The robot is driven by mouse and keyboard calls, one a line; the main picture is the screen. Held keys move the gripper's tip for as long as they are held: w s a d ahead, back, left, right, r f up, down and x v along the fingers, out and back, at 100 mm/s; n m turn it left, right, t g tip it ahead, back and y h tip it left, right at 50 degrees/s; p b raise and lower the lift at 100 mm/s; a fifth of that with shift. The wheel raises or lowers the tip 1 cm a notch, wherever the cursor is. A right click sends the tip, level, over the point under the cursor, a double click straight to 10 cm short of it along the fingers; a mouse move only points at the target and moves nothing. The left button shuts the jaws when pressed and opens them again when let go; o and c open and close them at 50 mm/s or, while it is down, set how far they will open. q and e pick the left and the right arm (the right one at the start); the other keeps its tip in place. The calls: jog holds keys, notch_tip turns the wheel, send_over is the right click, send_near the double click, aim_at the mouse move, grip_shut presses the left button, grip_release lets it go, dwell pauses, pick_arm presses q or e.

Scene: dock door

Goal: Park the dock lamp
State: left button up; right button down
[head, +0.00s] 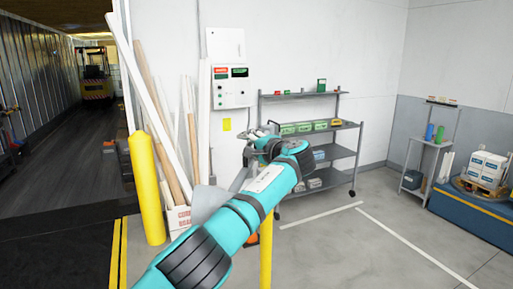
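A grey, cone-like piece (208,203) with a thin grey bar rising from it shows just left of my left arm. It may be the dock lamp's head and arm, but my arm covers part of it and I cannot be sure. My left gripper (265,132) is at the far end of the teal arm, near the top of that bar and in front of the wall. The gripper is small and partly hidden by the wrist, so I cannot tell whether it is open or touches the bar. My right gripper is out of view.
Yellow bollards stand at the left (147,188) and behind my arm (266,262). Long boards lean in a box (180,217). A control box (232,87) hangs on the wall. A wheeled shelf (343,150) stands behind. A forklift (96,80) is in the trailer. Floor at right is clear.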

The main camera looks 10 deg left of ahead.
pick_arm(q)
jog(key=v, duration=1.1)
jog(key=shift+s+d, duration=0.25)
jog(key=shift+f, duration=0.1)
